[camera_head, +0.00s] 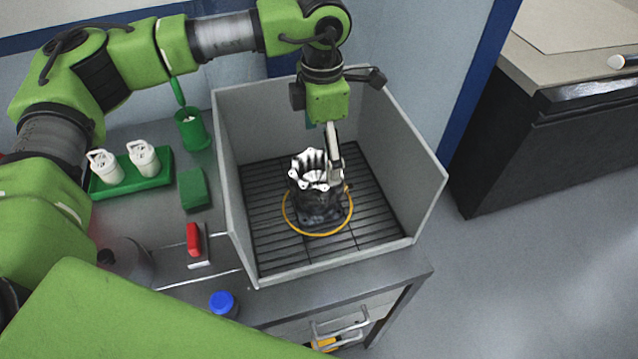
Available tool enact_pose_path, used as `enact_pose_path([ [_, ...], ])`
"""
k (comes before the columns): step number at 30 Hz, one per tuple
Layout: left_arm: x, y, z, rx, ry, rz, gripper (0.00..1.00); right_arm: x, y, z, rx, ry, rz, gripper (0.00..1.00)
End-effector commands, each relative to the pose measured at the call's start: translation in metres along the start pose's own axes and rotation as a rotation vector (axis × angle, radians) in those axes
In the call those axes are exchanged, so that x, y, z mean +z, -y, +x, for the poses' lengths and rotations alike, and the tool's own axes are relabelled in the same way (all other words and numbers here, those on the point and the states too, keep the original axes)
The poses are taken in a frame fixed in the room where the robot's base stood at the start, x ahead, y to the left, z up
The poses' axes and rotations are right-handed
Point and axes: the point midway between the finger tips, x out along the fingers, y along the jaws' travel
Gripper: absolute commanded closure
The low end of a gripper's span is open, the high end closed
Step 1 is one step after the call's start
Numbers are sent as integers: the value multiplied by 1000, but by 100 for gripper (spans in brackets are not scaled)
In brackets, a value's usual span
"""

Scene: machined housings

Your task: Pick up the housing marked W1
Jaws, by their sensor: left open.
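Two white housings, one on the left (104,166) and one on the right (144,157), stand upright in a green tray (130,188) at the left of the bench. A white fluted housing-like part (312,168) sits on a black fixture (318,208) inside the open grey box. No W1 mark can be read on any of them. My left gripper (331,165) points down into the box, right over the right side of the fluted part. It is open; one pale finger shows clearly, and I cannot tell whether it touches the part. My right gripper is not seen.
The grey box (226,175) has tall walls around a slatted floor, with a yellow ring (289,221) around the fixture. A green cup (193,130), green block (194,188), red object (193,239) and blue-capped container (223,303) stand on the bench (165,215).

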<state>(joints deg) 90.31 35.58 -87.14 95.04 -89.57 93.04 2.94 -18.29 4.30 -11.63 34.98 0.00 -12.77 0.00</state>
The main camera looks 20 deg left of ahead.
Motion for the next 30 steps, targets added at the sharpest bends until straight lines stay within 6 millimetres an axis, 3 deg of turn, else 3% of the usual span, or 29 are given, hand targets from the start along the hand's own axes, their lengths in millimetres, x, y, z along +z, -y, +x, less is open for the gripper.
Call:
enact_pose_path([
  [5, -4, 2, 12, -4, -4, -1, 1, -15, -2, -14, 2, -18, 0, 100],
  [10, -8, 4, 37, -4, -2, 0, 1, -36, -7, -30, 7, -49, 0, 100],
  [15, -7, 3, 53, -2, 0, 0, 1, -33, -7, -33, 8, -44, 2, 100],
  [21, -7, 3, 55, -1, 1, 1, 1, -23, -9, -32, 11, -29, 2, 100],
  [23, -7, 3, 54, -1, 1, 1, 12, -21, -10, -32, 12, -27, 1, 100],
  [30, -7, 3, 54, -1, 0, 0, 74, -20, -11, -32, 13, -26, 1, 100],
])
